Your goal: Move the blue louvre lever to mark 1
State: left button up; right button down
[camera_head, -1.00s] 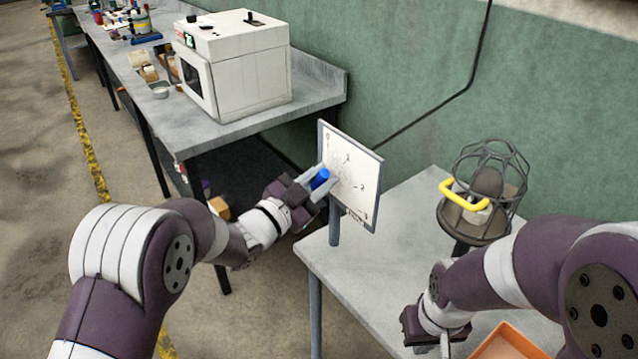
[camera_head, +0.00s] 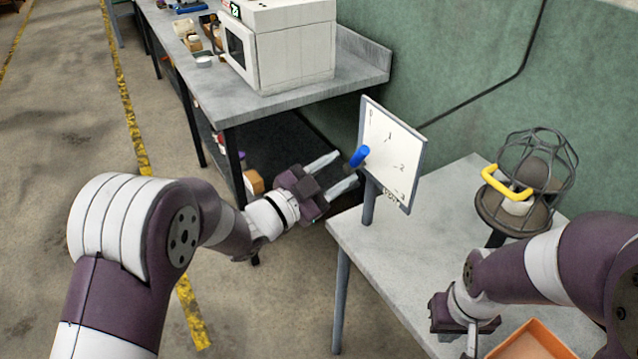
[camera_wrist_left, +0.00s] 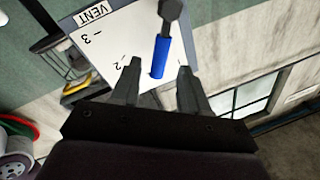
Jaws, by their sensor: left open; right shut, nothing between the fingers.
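The blue louvre lever (camera_head: 359,157) sticks out from the front of a white marked panel (camera_head: 381,146). Marks 1, 2 and 3 show on the panel, and a faint one at its upper left. In the left wrist view the blue handle (camera_wrist_left: 160,57) hangs from a grey hub, with mark 2 to its left; I cannot see mark 1 there or tell the exact setting. My left gripper (camera_head: 334,171) is open and empty, just left of the lever and apart from it. My right gripper (camera_head: 464,328) is shut and empty at the lower right.
The panel stands on a post at the edge of a grey table (camera_head: 440,230). A caged lamp-like object (camera_head: 530,175) with a yellow handle (camera_head: 506,183) stands at right. An orange tray (camera_head: 530,338) is in front. A white oven (camera_head: 285,45) sits on the back bench.

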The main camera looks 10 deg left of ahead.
pick_arm(q)
jog(key=v, duration=0.6)
jog(key=shift+s+a, duration=0.15)
jog(key=shift+s, duration=0.1)
jog(key=s+a+f+n+g+y+p, duration=0.3)
jog(key=a+f+n+g+y, duration=0.2)
jog(key=a+f+n+y, duration=0.65)
jog(key=s+r+n+g+y+p, duration=0.1)
jog(key=s+r+g+p, duration=0.2)
jog(key=s, duration=0.4)
jog(key=s+r+n+g+y+p, duration=0.1)
jog(key=s+r+n+g+p, duration=0.1)
jog(key=s, duration=0.4)
jog(key=r+g+p, duration=0.1)
jog(key=g, duration=0.1)
jog(key=shift+s+d+r+g+p, duration=0.2)
jog(key=shift+s+r+g+p, duration=0.1)
jog(key=shift+s+r, duration=0.1)
